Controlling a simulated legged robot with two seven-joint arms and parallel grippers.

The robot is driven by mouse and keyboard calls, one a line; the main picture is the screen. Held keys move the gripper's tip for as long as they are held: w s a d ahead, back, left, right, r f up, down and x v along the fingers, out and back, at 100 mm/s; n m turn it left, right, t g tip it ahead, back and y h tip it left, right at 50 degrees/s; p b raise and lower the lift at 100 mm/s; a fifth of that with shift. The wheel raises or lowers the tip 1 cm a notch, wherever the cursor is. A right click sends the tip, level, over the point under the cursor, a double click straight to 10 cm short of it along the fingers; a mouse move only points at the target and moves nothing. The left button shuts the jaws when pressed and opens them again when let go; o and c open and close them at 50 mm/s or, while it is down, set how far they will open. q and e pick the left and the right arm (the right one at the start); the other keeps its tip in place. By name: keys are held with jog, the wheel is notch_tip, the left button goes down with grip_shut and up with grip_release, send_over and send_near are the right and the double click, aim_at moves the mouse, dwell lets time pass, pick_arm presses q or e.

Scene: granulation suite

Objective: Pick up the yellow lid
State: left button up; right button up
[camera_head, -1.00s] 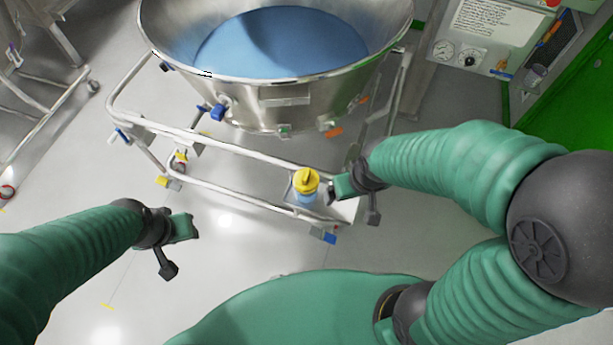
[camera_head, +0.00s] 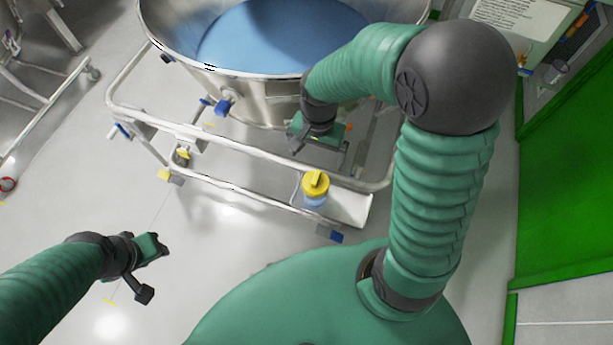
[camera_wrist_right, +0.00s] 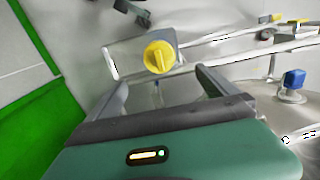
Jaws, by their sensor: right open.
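The yellow lid (camera_head: 316,184) sits on a bluish clear container (camera_head: 315,201) that stands on the small metal shelf (camera_head: 350,208) at the cart's front. The lid also shows in the right wrist view (camera_wrist_right: 159,57), round with a raised grip bar, beyond and between my right fingertips. My right gripper (camera_wrist_right: 162,82) is open and empty, apart from the lid. In the head view my right gripper (camera_head: 318,135) hangs above and behind the lid, near the bowl. My left gripper (camera_head: 150,262) is at lower left, away from the lid; its jaw gap is not clear.
A large steel bowl (camera_head: 180,50) with blue content (camera_head: 270,40) stands behind the shelf. The cart's tubular rail (camera_head: 225,148) runs in front of it. A green panel (camera_head: 560,170) is at the right.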

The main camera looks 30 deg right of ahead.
aim_at(316, 177)
jog(key=f, duration=0.7)
jog(key=f+b, duration=0.1)
jog(key=f, duration=0.6)
jog(key=shift+s+d, duration=0.1)
jog(key=shift+d, duration=0.1)
jog(key=shift+w+f, duration=0.15)
jog(key=shift+w, duration=0.05)
jog(key=shift+s, duration=0.1)
jog(key=c, duration=1.4)
jog(key=shift+c, duration=0.2)
jog(key=shift+r, duration=0.2)
